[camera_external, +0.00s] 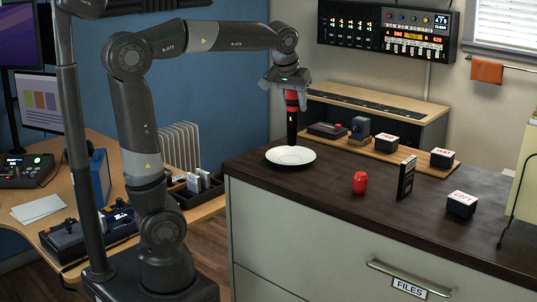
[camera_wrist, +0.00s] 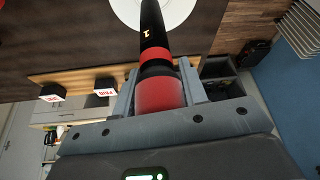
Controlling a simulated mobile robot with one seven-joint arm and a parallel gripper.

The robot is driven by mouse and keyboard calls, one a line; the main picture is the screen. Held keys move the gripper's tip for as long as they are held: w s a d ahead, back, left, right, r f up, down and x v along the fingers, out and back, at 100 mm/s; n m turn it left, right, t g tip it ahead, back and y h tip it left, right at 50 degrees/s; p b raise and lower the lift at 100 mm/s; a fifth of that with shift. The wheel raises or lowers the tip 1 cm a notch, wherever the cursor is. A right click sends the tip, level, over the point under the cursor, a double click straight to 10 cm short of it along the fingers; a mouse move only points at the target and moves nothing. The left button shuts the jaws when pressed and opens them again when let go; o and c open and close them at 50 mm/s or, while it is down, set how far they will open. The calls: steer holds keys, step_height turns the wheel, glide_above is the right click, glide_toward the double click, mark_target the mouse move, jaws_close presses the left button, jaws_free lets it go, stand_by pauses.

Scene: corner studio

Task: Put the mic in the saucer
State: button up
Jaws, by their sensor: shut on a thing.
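The mic (camera_external: 292,124), black with red parts, hangs upright from my gripper (camera_external: 291,88), which is shut on its red upper part. In the wrist view the mic (camera_wrist: 154,35) points away between the two fingers (camera_wrist: 159,88), toward the saucer. The white saucer (camera_external: 290,159) lies empty on the dark counter. The mic's black lower end overlaps the saucer's far rim in the external view; I cannot tell whether it touches. The saucer also shows in part at the top of the wrist view (camera_wrist: 185,12), partly hidden behind the mic.
On the dark counter (camera_external: 330,185), a red can-like object (camera_external: 360,183), a black upright card (camera_external: 406,177) and a black-and-white box (camera_external: 461,204) stand right of the saucer. A wooden board (camera_external: 425,154) behind carries several small items. The counter's left edge is close to the saucer.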

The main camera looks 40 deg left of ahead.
steer(key=shift+w+a+f, duration=0.35)
steer(key=shift+a, duration=0.1)
steer(key=shift+f, duration=2.1)
steer(key=o, duration=1.1)
steer(key=a+v, duration=0.1)
steer(key=v, duration=1.1)
steer(key=s+a+f, duration=0.2)
steer(key=s+f, duration=0.3)
steer(key=f, duration=0.1)
steer(key=s+a+f+m, duration=0.1)
steer(key=s+a+f, duration=0.1)
steer(key=s+f, duration=0.3)
steer(key=s+a+f+m+t, duration=0.1)
steer(key=s+a+f, duration=0.2)
steer(key=f, duration=0.3)
steer(key=shift+s+f+h, duration=0.15)
steer(key=shift+s+h, duration=0.05)
steer(key=shift+s, duration=0.25)
steer(key=shift+s+f+h, duration=0.2)
steer(key=shift+s, duration=0.25)
